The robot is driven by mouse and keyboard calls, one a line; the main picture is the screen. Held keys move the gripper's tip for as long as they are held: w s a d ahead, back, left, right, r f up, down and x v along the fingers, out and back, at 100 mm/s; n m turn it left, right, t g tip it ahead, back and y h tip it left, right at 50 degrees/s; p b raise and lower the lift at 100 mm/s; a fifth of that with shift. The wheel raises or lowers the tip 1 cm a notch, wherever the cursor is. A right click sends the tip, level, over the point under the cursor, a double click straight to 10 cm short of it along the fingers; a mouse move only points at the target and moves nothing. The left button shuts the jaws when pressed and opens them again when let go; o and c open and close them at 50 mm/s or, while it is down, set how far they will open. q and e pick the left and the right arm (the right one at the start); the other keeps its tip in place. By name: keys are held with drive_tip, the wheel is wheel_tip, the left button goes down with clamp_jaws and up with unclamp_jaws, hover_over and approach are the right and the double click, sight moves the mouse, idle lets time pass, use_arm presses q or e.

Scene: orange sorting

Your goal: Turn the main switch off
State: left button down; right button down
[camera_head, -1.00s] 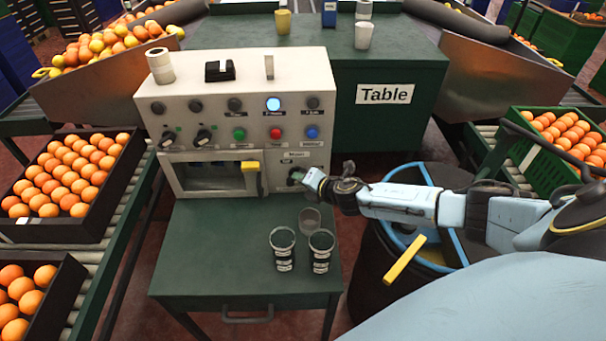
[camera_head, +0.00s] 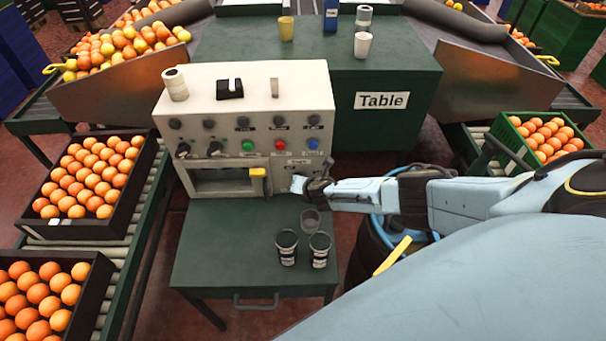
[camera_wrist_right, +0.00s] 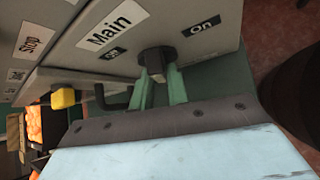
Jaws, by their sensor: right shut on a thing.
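The white control panel (camera_head: 255,82) stands on the green table behind my right gripper (camera_head: 292,184). In the right wrist view, the main switch (camera_wrist_right: 157,58) is a dark knob under the label "Main" (camera_wrist_right: 110,33), with an "On" label (camera_wrist_right: 206,24) to its right. My right gripper (camera_wrist_right: 160,87) is shut on this switch, its two green-grey fingers on either side of it. In the head view the switch is mostly hidden by the gripper. My left gripper is not in view.
A yellow door handle (camera_head: 258,172) is left of the gripper. Orange crates (camera_head: 40,226) line the left side.

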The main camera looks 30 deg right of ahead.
drive_tip(key=shift+w+a+r+n+g+h+p, duration=0.15)
drive_tip(key=shift+n+g+h+p, duration=0.2)
drive_tip(key=shift+h, duration=0.2)
drive_tip(key=shift+a+f+n+g+h+p, duration=0.1)
drive_tip(key=shift+a+n+g+h+p, duration=0.1)
drive_tip(key=shift+n+g+h, duration=0.25)
drive_tip(key=shift+h, duration=0.5)
drive_tip(key=c, duration=1.4)
unclamp_jaws()
drive_tip(key=shift+o, duration=0.2)
